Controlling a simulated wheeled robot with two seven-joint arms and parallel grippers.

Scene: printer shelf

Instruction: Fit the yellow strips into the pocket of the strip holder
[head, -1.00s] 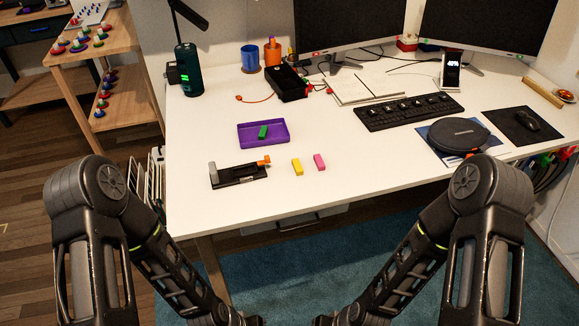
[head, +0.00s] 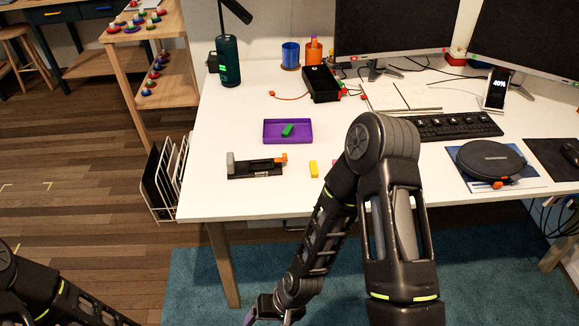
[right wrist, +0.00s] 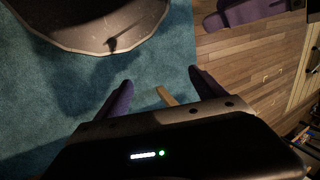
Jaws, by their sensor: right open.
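The strip holder (head: 257,169) is a dark base with a grey block at its left end and an orange piece at its right end, on the white desk near the front edge. One yellow strip (head: 313,169) lies just right of it. A pink strip (head: 335,163) lies farther right, mostly hidden behind my right arm. My right gripper (right wrist: 160,77) is open and empty in the right wrist view, over the floor. In the head view it is low at the bottom edge, in front of the desk. My left arm enters at lower left; its gripper is not clearly shown.
A purple tray (head: 267,141) with a green strip (head: 287,130) inside stands behind the holder. A black box (head: 321,84), keyboard (head: 452,127) and headphone case (head: 490,160) stand farther back or right. A file rack (head: 160,180) stands left of the desk.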

